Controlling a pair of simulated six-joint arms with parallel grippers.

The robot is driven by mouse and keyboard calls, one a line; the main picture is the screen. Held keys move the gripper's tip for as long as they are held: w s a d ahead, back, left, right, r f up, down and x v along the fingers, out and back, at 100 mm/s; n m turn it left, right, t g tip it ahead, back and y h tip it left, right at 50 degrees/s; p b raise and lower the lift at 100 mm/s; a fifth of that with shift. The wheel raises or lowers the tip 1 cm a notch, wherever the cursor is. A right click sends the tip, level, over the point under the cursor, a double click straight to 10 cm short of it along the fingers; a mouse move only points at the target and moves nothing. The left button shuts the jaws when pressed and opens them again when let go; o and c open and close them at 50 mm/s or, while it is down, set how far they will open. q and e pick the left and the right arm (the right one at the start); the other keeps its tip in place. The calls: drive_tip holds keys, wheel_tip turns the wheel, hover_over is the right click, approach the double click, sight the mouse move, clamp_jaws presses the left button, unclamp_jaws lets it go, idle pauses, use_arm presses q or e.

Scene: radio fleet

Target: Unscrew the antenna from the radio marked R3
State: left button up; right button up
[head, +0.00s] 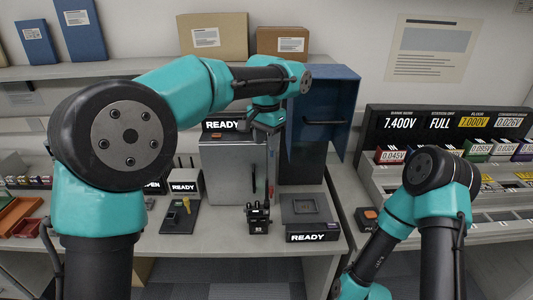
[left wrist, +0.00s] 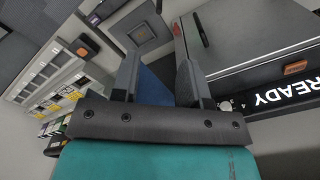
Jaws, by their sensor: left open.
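The small black radio (head: 258,221) stands upright on the bench in front of the grey metal cabinet. Its small label appears to read R3. Short dark stubs rise from its top; I cannot tell which one is the antenna. My left gripper (head: 266,122) is above and behind the radio, near the top of the cabinet, and well apart from the radio. In the left wrist view my left gripper (left wrist: 157,82) is open, with nothing between its fingers. My right arm shows at the right, but its gripper is out of view.
The grey cabinet (head: 226,165) and a tall blue cabinet (head: 338,112) stand behind the radio. A dark square pad (head: 304,208) with a READY sign lies right of it, and a stand with a yellow piece (head: 186,206) lies left. A meter rack (head: 447,122) is at the right.

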use_arm(q)
drive_tip(key=f+m, duration=0.2)
drive_tip(key=m, duration=0.1)
drive_tip(key=f+m, duration=0.3)
drive_tip(key=m, duration=0.1)
drive_tip(key=f+m, duration=0.3)
drive_tip(key=shift+s+m, duration=0.3)
drive_tip(key=shift+m, duration=0.1)
hover_over(267, 200)
drive_tip(key=shift+w+a+f, duration=0.1)
drive_tip(key=shift+w+f, duration=0.05)
drive_tip(key=shift+f, duration=1.7)
drive_tip(key=shift+w+f, duration=0.15)
drive_tip(key=shift+f, duration=1.7)
clamp_jaws()
